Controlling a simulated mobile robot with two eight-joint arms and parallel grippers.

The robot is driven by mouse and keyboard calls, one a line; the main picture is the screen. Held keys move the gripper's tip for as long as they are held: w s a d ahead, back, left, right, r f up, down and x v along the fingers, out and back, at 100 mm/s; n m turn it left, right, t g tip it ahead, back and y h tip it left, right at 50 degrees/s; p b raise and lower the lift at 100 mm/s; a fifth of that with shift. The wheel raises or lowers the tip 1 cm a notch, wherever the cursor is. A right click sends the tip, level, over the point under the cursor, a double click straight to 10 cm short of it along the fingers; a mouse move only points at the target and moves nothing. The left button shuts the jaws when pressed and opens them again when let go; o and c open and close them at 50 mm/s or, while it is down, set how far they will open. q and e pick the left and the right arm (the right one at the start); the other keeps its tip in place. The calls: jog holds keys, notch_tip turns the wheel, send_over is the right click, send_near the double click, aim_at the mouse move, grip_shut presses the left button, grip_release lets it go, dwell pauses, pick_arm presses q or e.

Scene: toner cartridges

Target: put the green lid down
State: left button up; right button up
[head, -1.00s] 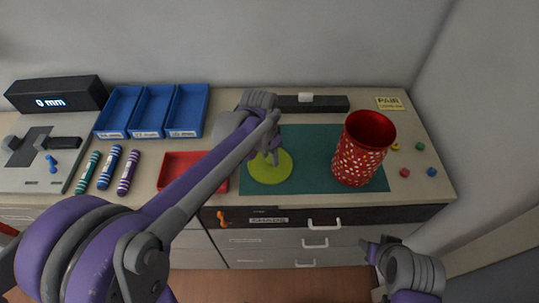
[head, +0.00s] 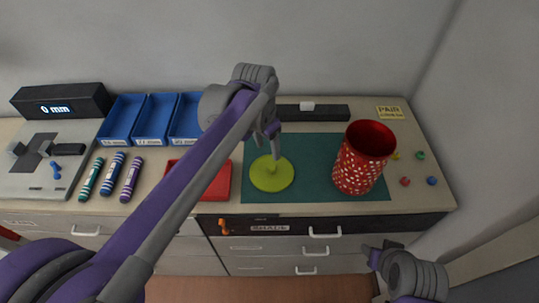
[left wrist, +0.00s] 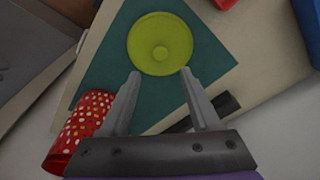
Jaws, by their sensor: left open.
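The green lid (head: 272,175) is a flat yellow-green disc with a small knob in its middle. It lies on the left part of the teal mat (head: 315,190), knob up. It also shows in the left wrist view (left wrist: 160,45), beyond the fingertips. My left gripper (head: 271,142) is open and empty, just above and behind the lid, apart from it. Its two fingers show spread in the left wrist view (left wrist: 160,74). My right gripper (head: 372,252) is in front of the counter, away from the lid; its jaw state is unclear.
A red patterned can (head: 360,165), open at the top, stands on the mat's right side. A red tray (head: 215,185) lies left of the mat. Blue bins (head: 153,120), striped markers (head: 111,173) and several small coloured pieces (head: 405,181) stand around. A dark bar (head: 330,112) lies behind.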

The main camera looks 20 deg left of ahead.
pick_arm(q)
jog(key=s+a+f+n+t, duration=0.1)
jog(key=s+f+n, duration=0.1)
jog(key=s, duration=0.3)
jog(key=s+a+f+n+t, duration=0.1)
jog(key=s+f+n, duration=0.1)
jog(key=s, duration=0.4)
jog(key=s+a+f+n+t, duration=0.1)
jog(key=s+a+f+t, duration=0.1)
jog(key=s+f, duration=0.2)
jog(key=shift+s+f+n+y, duration=0.15)
jog(key=shift+s+n+y, duration=0.05)
jog(key=shift+s, duration=0.3)
jog(key=shift+s+f+n+y, duration=0.15)
jog(key=shift+s+n+y, duration=0.05)
jog(key=shift+s, duration=0.3)
